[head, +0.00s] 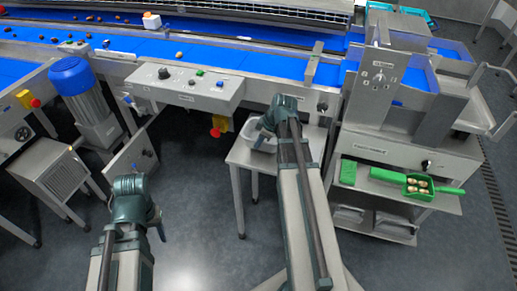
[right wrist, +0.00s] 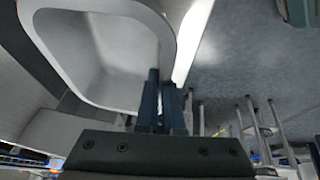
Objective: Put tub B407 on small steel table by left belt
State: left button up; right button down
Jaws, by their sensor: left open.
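A pale grey tub (head: 252,127) is at the small steel table (head: 240,156) in front of the belt. No label can be read on it. My right gripper (head: 264,141) is at the tub's near side, partly hidden by my arm. In the right wrist view the tub (right wrist: 95,55) fills the upper left, and the two dark fingers (right wrist: 166,100) lie close together, one on each side of its wall. I cannot tell whether the tub's base touches the tabletop. My left gripper (head: 160,226) is open and empty, low over the floor at the left.
Blue belts (head: 220,57) with scattered dates run along the back. A control box (head: 185,86) juts out behind the table. At the right, a steel shelf (head: 395,188) holds a green scoop (head: 435,189) with dates. A blue motor (head: 75,77) stands left. Floor is open between my arms.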

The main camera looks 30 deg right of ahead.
jog(key=shift+f+b, duration=1.4)
jog(key=shift+f, duration=0.35)
jog(key=shift+f, duration=0.2)
jog(key=c, duration=1)
grip_release()
jog(key=shift+c, duration=0.2)
jog(key=shift+r, duration=0.2)
jog(key=shift+s+r+p, duration=0.15)
jog(key=shift+r+p, duration=0.35)
jog(key=p+v, duration=1)
jog(key=v, duration=0.1)
